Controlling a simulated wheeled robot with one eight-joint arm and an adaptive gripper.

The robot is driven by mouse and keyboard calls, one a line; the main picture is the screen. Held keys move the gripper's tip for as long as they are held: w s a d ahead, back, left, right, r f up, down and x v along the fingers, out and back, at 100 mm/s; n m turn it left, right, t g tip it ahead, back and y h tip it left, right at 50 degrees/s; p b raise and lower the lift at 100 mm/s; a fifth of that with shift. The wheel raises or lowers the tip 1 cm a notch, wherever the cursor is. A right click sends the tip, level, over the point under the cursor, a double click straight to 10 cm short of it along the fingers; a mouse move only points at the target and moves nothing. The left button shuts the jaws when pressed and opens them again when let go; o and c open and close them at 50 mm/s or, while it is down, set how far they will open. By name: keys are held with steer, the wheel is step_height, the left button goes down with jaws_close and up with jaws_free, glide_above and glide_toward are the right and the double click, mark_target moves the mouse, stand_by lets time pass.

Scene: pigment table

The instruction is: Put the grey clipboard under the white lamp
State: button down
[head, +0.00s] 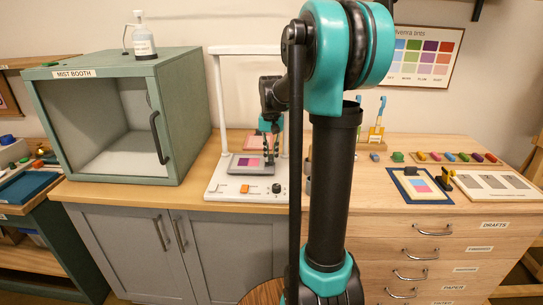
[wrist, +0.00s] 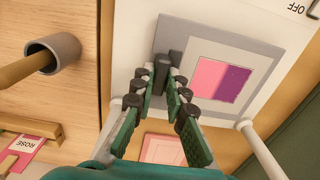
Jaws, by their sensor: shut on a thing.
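The grey clipboard (head: 236,171) carries a sheet with a pink and purple swatch. In the wrist view the clipboard (wrist: 260,108) covers part of the white lamp base (wrist: 275,17). My gripper (head: 270,153) is above the clipboard's right side in the head view. In the wrist view my gripper (wrist: 166,88) is shut on the dark upright grip at the clipboard's edge. I cannot tell whether the clipboard touches the base.
The lamp base has an orange switch (head: 245,188) and a black knob (head: 278,188) in front. The green mist booth (head: 180,115) stands close on the left. A pink card (wrist: 163,148) lies behind the clipboard. A round cup (wrist: 68,45) with a wooden stick stands beside the lamp.

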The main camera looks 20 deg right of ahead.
steer(key=shift+f, duration=0.7)
steer(key=c, duration=1.5)
jaws_free()
steer(key=shift+c, duration=0.2)
step_height(320, 180, up, 12)
